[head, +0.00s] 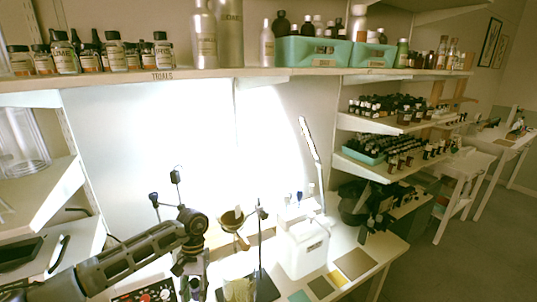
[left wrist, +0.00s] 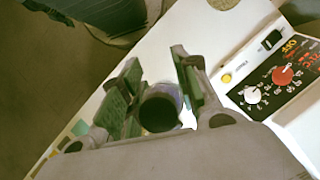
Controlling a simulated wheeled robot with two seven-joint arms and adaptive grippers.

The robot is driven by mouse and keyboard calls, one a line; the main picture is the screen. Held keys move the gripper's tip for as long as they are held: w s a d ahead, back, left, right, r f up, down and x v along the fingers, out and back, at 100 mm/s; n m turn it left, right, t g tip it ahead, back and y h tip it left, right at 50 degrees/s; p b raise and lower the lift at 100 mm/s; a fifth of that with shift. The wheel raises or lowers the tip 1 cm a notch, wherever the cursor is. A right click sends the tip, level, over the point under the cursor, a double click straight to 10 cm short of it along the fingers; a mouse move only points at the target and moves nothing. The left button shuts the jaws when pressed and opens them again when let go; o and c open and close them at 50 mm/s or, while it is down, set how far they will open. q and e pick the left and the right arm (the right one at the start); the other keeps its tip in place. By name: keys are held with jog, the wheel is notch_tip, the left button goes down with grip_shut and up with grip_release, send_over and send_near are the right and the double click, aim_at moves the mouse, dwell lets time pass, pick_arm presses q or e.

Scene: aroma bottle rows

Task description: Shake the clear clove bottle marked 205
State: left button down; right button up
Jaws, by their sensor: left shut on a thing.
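My left gripper (left wrist: 155,85) is shut on a small bottle (left wrist: 160,110), one finger on either side of it. The bottle shows a round dark top with a pale bluish rim around it. No label or number on it can be read from this angle. In the head view my left arm comes in from the left, and my left gripper (head: 192,285) points down over the bench at the bottom edge. The held bottle cannot be made out clearly there. My right gripper is not in view.
A control panel with knobs (left wrist: 285,75) lies right of the gripper in the wrist view. A white box (head: 303,250), a stand (head: 262,255) and coloured squares (head: 320,287) occupy the bench (head: 375,262). Labelled bottles (head: 113,52) line the shelf above.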

aim_at(193, 285)
pick_arm(q)
notch_tip(193, 285, up, 4)
jog(key=shift+w+f, duration=0.1)
jog(key=shift+f, duration=0.15)
jog(key=shift+s, duration=0.2)
notch_tip(193, 285, down, 5)
jog(key=shift+s+d+r, duration=0.1)
jog(key=shift+r, duration=0.05)
jog(key=shift+f, duration=0.25)
jog(key=r, duration=0.5)
jog(key=shift+w+r, duration=0.15)
jog(key=shift+w, duration=0.1)
jog(key=shift+s, duration=0.15)
notch_tip(193, 285, down, 5)
jog(key=shift+s+f, duration=0.1)
jog(key=shift+w, duration=0.25)
